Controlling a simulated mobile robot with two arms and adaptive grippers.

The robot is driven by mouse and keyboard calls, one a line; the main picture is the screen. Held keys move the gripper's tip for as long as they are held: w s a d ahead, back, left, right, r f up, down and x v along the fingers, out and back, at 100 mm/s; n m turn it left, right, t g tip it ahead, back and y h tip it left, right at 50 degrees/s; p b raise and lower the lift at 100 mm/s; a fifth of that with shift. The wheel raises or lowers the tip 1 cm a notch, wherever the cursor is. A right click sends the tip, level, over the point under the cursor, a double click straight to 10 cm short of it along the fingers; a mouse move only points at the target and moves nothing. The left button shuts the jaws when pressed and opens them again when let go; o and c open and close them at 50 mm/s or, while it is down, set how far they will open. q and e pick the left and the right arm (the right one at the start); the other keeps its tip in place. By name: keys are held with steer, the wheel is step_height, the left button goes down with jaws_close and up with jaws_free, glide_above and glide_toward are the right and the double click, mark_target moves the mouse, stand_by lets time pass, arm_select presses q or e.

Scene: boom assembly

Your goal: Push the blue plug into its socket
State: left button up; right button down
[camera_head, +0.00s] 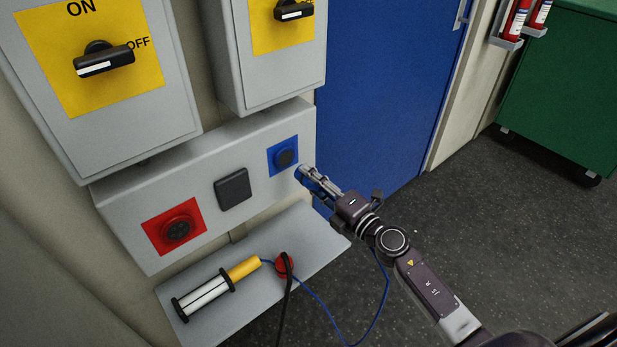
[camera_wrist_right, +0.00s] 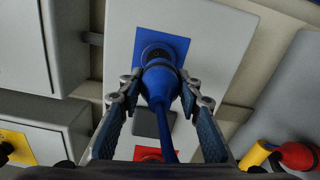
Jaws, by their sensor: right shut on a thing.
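The blue socket (camera_head: 286,157) is a dark round inlet on a blue square plate at the right end of a grey panel. It also shows in the right wrist view (camera_wrist_right: 155,51). My right gripper (camera_head: 309,177) is shut on the blue plug (camera_wrist_right: 160,82), with one finger on each side. The plug's front points at the socket and overlaps its lower edge in the wrist view. In the head view a small gap shows between plug and socket. The plug's blue cable hangs below. My left gripper is not in view.
A black square cover (camera_head: 232,189) and a red socket (camera_head: 175,227) share the panel. The grey shelf (camera_head: 312,238) below holds a yellow-and-white cylindrical tool (camera_head: 213,290) and a red plug (camera_head: 284,265). Switch boxes hang above. A blue door (camera_head: 385,90) stands behind.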

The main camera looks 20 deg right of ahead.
mark_target(322, 189)
steer(key=shift+s+d+r, duration=0.1)
steer(key=shift+s+r, duration=0.05)
steer(key=shift+s, duration=0.05)
steer(key=shift+x, duration=3)
steer(key=shift+w+b, duration=0.3)
steer(key=shift+w, duration=0.1)
stand_by(0.6)
steer(key=c, duration=1.3)
jaws_free()
steer(key=v, duration=1.2)
